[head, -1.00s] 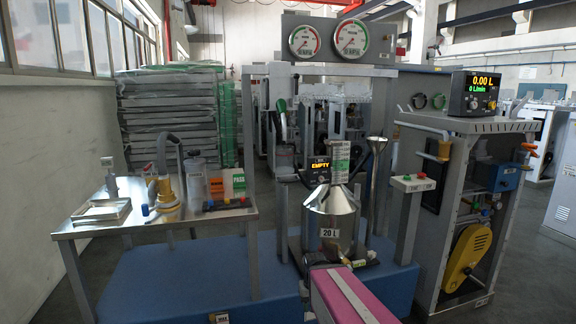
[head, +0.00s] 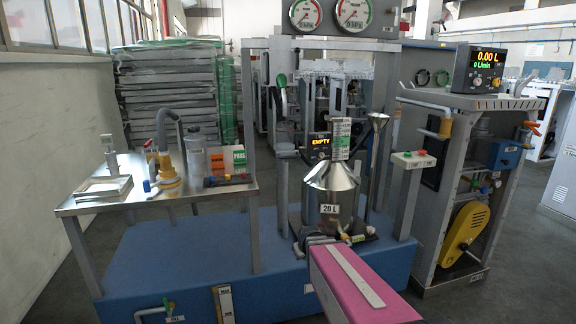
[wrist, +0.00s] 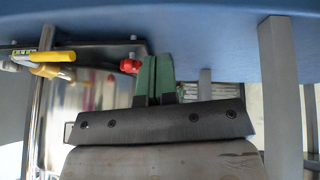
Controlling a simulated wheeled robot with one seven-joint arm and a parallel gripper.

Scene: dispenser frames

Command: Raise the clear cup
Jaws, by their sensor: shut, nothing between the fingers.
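The clear cup (head: 195,158) looks like a see-through upright cylinder. It stands on the steel side table (head: 160,203) at the left in the head view, behind the yellow-based hose fitting. I cannot make it out in the wrist view. My gripper (wrist: 155,75) shows two green fingers side by side, shut with nothing between them. In the head view my pink arm reaches toward the base of the steel 20 L vessel (head: 330,205), well to the right of the cup. The gripper's exact place there is hard to tell.
A yellow-based hose fitting (head: 168,172), a steel tray (head: 103,189) and green and orange boxes share the side table. A frame post (head: 250,150) stands between table and vessel. In the wrist view a yellow handle (wrist: 52,56) and red knob (wrist: 129,66) lie near the fingers.

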